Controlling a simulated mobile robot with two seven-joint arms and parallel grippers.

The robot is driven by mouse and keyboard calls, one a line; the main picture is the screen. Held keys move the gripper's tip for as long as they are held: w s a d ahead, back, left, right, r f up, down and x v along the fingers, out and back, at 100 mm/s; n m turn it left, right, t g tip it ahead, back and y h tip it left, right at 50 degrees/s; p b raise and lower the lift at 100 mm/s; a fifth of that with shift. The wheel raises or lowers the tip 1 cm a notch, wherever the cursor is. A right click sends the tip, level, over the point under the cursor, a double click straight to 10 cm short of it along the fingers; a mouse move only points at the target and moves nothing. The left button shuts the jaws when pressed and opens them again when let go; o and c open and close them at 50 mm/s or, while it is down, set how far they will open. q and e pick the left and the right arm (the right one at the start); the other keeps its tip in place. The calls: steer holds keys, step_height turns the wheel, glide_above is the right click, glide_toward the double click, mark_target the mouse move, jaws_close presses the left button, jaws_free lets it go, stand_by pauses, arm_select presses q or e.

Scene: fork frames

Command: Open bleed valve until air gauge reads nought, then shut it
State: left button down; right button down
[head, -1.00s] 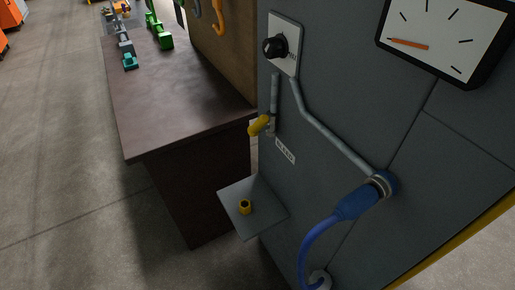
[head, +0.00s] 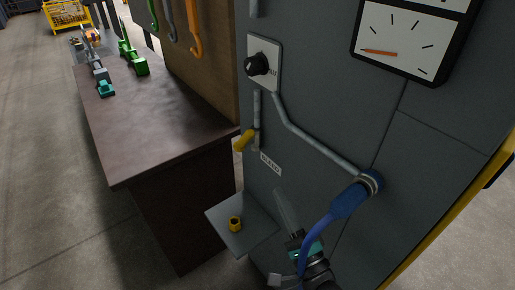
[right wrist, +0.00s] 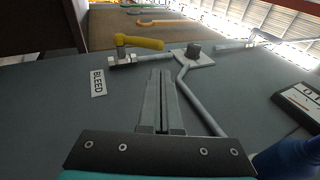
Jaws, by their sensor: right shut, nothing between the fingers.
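The bleed valve's yellow lever (head: 243,140) is on a thin grey pipe on the grey cabinet, above the BLEED label (head: 270,164). The lever juts out left of the pipe; it also shows in the right wrist view (right wrist: 140,43). The air gauge (head: 413,42) is at the upper right, its orange needle pointing left near a tick; its numbers are unreadable. My right gripper (head: 279,193) is shut and empty, in front of the panel, below and right of the lever and apart from it. Its fingers (right wrist: 160,75) point towards the pipework. My left gripper is not in view.
A blue hose (head: 345,204) plugs into the panel right of my right gripper. A small shelf (head: 250,238) with a yellow ring (head: 235,223) juts out below the label. A black knob (head: 257,64) sits above the lever. A workbench (head: 150,135) stands left.

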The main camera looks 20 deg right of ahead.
mark_target(251, 137)
steer(key=x, duration=1.3)
steer(key=shift+w+f+p, duration=0.1)
steer(key=shift+w+p, duration=0.05)
steer(key=shift+p, duration=0.15)
steer(key=r+g+p, duration=0.1)
steer(key=p, duration=0.2)
steer(key=shift+w+a+r, duration=0.1)
steer(key=shift+w+r, duration=0.1)
steer(key=shift+w, duration=0.05)
steer(key=shift+w+g+p, duration=0.2)
steer(key=shift+g+p, duration=0.2)
steer(key=shift+p, duration=0.5)
steer(key=shift+a+f, duration=0.1)
steer(key=shift+f, duration=0.05)
